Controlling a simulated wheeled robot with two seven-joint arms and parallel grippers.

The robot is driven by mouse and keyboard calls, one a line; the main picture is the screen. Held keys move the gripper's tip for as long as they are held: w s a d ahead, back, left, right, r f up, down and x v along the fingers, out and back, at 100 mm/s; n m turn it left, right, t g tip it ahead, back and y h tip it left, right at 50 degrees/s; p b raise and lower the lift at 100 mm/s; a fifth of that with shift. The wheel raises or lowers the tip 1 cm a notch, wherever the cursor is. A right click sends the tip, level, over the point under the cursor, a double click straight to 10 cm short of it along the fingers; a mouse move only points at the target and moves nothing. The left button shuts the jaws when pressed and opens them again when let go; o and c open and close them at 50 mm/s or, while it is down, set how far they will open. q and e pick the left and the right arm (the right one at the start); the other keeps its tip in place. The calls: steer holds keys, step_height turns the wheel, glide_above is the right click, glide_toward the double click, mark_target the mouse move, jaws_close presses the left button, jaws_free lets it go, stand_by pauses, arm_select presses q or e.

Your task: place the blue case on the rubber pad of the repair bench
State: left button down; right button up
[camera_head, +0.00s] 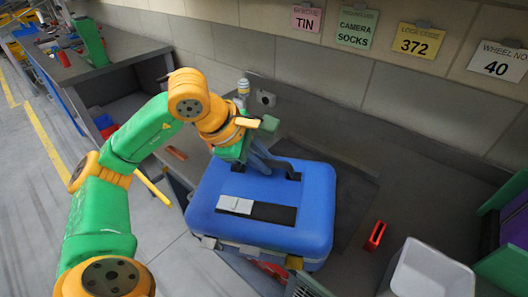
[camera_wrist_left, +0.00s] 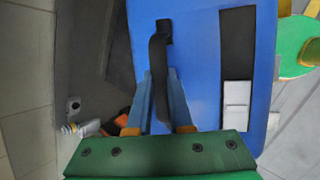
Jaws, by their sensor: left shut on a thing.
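The blue case (camera_head: 312,205) is large, with a black strip and a pale label on its upper face. It lies flat over the repair bench (camera_head: 400,195), its near edge reaching past the bench's front. My left gripper (camera_head: 268,163) is shut on its black handle; the wrist view shows the handle of the case (camera_wrist_left: 200,60) between the fingers (camera_wrist_left: 162,95). The dark rubber pad (camera_head: 356,190) shows beyond and to the right of the case; the rest is hidden under it. I cannot tell whether the case touches the pad. My right gripper is not in view.
A small red block (camera_head: 375,236) and a grey bin (camera_head: 432,272) are right of the case. A green rack (camera_head: 502,265) stands at the far right. A tiled wall with signs (camera_head: 358,28) runs behind.

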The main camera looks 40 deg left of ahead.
arm_select(q)
steer(key=shift+f, duration=0.4)
steer(key=c, duration=0.8)
jaws_free()
steer(key=shift+c, duration=0.2)
steer(key=shift+d, duration=0.1)
